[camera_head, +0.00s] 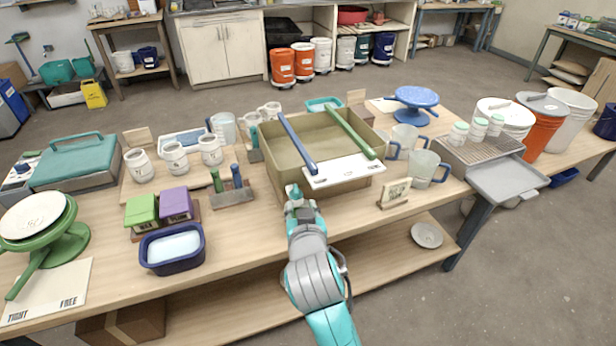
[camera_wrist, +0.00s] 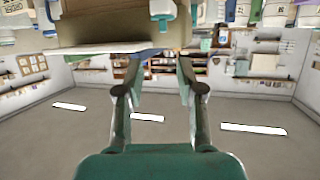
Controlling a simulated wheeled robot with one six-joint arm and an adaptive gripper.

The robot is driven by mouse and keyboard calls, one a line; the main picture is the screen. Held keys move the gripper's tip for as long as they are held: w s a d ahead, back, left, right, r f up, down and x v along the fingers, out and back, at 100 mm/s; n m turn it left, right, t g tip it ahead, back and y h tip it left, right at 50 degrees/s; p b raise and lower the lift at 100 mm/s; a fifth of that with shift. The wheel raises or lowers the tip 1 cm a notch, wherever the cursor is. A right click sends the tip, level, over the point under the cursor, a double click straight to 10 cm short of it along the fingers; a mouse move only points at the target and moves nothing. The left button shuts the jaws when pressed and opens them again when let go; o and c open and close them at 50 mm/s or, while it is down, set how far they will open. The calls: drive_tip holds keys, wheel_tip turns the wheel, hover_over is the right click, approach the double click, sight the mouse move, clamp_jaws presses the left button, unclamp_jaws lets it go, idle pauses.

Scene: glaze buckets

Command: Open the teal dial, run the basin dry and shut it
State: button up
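The olive basin (camera_head: 271,165) stands on the middle of the table with a blue bar and a green bar across its top. A white panel (camera_head: 343,171) lies at its front edge. My gripper (camera_head: 294,190) is at the basin's front left corner, low over the table. In the wrist view my gripper (camera_wrist: 160,58) has its two fingers apart with nothing held between them. The basin's wall (camera_wrist: 110,32) is beyond the fingertips, with a pale fitting (camera_wrist: 162,8) on it, cut by the frame's top. I cannot tell whether this is the teal dial. No dial shows clearly in the head view.
A small sign (camera_head: 394,193) and clear mugs (camera_head: 426,167) stand right of the basin. A holder with a green and a blue handle (camera_head: 232,192) stands left, beside a dark blue tub (camera_head: 173,250). A bowl (camera_head: 426,235) sits on the lower shelf. The front table strip is mostly clear.

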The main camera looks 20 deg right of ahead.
sight(296, 194)
drive_tip(key=w+f+t, duration=0.1)
drive_tip(key=w, duration=0.2)
drive_tip(key=w+d+f+t, duration=0.1)
drive_tip(key=w+f, duration=0.1)
drive_tip(key=w, duration=0.2)
drive_tip(key=w+d+f+t, duration=0.1)
drive_tip(key=w+t, duration=0.1)
drive_tip(key=w, duration=0.2)
drive_tip(key=shift+w+d+f+h, duration=0.25)
drive_tip(key=shift+f+h, duration=0.1)
drive_tip(key=shift+h, duration=0.05)
clamp_jaws()
